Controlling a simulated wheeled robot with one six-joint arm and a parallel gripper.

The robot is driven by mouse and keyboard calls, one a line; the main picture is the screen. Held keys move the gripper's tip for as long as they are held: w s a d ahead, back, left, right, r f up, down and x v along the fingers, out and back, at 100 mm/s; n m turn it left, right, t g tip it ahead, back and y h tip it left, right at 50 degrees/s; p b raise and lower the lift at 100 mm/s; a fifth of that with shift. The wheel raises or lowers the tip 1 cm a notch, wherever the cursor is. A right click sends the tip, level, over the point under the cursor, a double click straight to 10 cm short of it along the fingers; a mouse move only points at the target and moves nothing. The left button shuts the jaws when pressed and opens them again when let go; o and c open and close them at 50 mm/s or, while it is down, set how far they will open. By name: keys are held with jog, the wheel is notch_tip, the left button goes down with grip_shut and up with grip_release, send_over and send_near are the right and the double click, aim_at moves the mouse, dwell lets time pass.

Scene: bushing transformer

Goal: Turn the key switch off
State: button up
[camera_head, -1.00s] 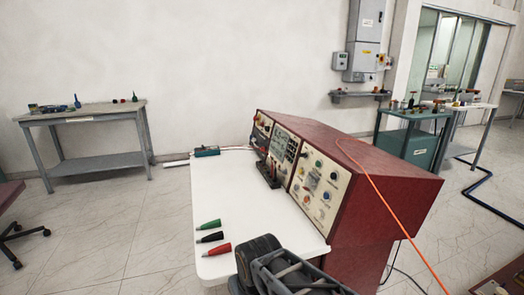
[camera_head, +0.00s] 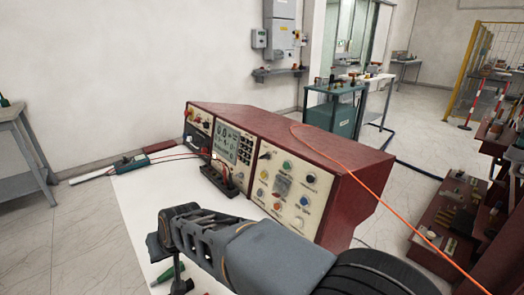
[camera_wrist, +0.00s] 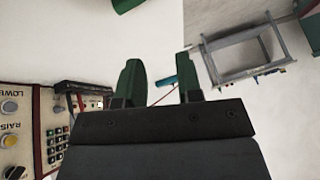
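The red control console (camera_head: 300,150) stands on a white table (camera_head: 130,220), its cream panels facing left and carrying knobs, buttons and meters. The right panel (camera_head: 285,185) has several coloured buttons and a dark knob; the left panel (camera_head: 200,122) has red and yellow controls. I cannot tell which control is the key switch. In the wrist view, part of the panel (camera_wrist: 15,115) shows at the left, upside down, with "LOWER" and "RAISE" labels. My gripper (camera_wrist: 160,82) is open and empty, its two dark green fingers apart. It is above the table, away from the panel.
A dark stand (camera_head: 220,178) with red wires sits before the console. A teal device (camera_head: 132,163) lies at the table's far end. An orange cable (camera_head: 375,195) crosses the console. A grey workbench (camera_head: 22,150) stands left.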

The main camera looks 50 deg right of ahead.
jog(key=w+d+r+m+t+h+p, duration=0.25)
jog(key=w+r, duration=0.25)
jog(key=w, duration=0.3)
jog(key=w+d+r+m+t+h+p, duration=0.1)
jog(key=w+d+r+m+t+p, duration=0.2)
jog(key=w, duration=0.4)
jog(key=w+d+r+m+h+p, duration=0.1)
jog(key=w+d+r+m+h, duration=0.1)
jog(key=w+d+m+h, duration=0.25)
jog(key=w+d+r+m+h+p, duration=0.1)
jog(key=d+r+m+h+p, duration=0.1)
jog(key=d+m+h, duration=0.45)
jog(key=m+g+h+p, duration=0.45)
jog(key=m+g, duration=0.75)
jog(key=g, duration=0.6)
send_near(261, 157)
jog(key=shift+y, duration=0.4)
jog(key=p+x, duration=0.1)
jog(key=x, duration=0.2)
jog(key=p+x, duration=0.1)
jog(key=x, duration=0.3)
jog(key=p+x, duration=0.1)
jog(key=x, duration=0.3)
jog(key=shift+r, duration=0.4)
grip_shut()
